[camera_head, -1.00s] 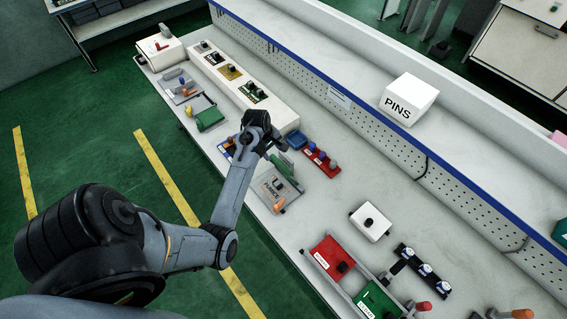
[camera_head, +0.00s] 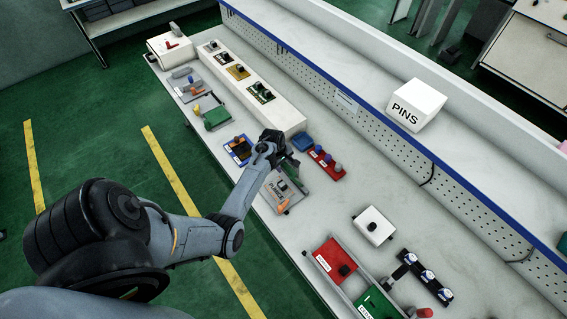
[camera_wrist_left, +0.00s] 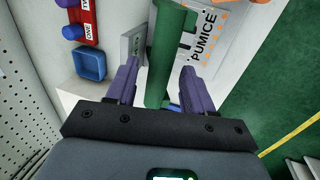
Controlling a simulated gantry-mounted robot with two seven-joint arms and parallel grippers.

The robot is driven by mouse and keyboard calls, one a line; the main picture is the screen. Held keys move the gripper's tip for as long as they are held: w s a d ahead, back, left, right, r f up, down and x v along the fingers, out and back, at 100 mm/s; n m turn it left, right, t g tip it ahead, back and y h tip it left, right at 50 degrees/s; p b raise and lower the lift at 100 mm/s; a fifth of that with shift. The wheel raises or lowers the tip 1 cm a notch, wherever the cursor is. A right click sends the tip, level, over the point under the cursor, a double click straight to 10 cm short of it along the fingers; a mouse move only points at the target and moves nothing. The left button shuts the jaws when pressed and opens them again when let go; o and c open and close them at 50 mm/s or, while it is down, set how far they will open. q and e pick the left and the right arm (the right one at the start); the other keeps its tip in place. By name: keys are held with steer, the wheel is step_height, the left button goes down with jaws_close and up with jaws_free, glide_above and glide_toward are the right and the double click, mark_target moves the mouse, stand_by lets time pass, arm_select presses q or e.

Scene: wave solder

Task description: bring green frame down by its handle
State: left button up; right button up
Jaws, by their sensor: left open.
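A green frame (camera_head: 292,166) stands at the PUMICE station, just beyond my left gripper (camera_head: 276,148) in the head view, partly hidden by it. In the left wrist view the green frame (camera_wrist_left: 163,60) appears as a thick upright bar running between the two purple fingers of my left gripper (camera_wrist_left: 160,82). The fingers are apart on either side of the bar, with a gap showing. Where its handle lies I cannot tell. The grey PUMICE plate (camera_head: 280,192) lies beside the frame. My right gripper is out of view.
A blue tray (camera_head: 302,142) and a red strip with knobs (camera_head: 326,163) lie close beyond the gripper. A long white block (camera_head: 255,88) with labelled samples stands behind.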

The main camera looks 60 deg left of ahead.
arm_select(q)
jaws_close()
stand_by(0.3)
